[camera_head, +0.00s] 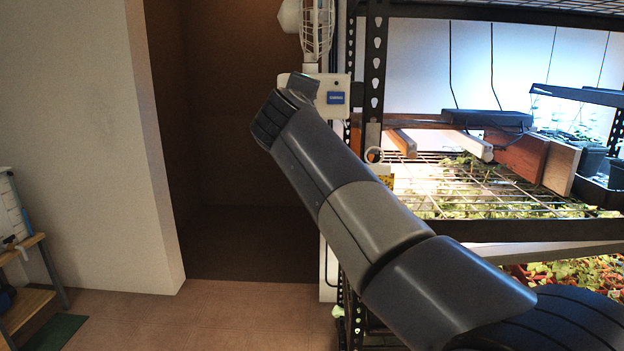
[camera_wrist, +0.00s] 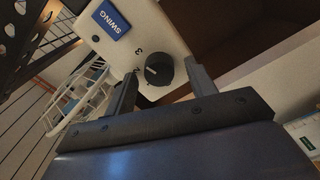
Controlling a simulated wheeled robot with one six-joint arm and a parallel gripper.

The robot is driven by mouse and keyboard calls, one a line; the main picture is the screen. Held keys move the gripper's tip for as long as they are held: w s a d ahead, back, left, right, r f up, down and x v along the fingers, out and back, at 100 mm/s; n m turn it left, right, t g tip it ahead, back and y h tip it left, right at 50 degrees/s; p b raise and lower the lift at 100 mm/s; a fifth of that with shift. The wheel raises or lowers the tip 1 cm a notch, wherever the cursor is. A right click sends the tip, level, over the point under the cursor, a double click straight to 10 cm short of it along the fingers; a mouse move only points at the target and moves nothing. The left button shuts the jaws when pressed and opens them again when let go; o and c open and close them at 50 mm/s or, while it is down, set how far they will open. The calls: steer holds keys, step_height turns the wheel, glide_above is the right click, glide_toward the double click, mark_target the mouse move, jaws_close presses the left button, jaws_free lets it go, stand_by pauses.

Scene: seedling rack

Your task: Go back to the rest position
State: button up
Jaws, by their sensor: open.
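My gripper (camera_wrist: 158,72) is open, with its two dark fingers apart. A black dial knob (camera_wrist: 159,70) on a white control box (camera_wrist: 130,32) shows between the fingertips in the wrist view, and neither finger visibly touches it. How deep the fingers reach around it I cannot tell. In the head view my arm reaches up and left to the box (camera_head: 338,86), below a white caged fan (camera_head: 316,30). My own arm hides the fingers and knob there.
The black rack post (camera_head: 374,70) stands just right of the box. Wire shelves (camera_head: 480,185) with seedlings spread to the right. A white wall (camera_head: 75,130) and a wooden stand (camera_head: 25,295) are at the left. The tiled floor (camera_head: 200,320) between is clear.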

steer(key=shift+n+p, duration=5.35)
steer(key=shift+n, duration=1.95)
steer(key=shift+f, duration=0.1)
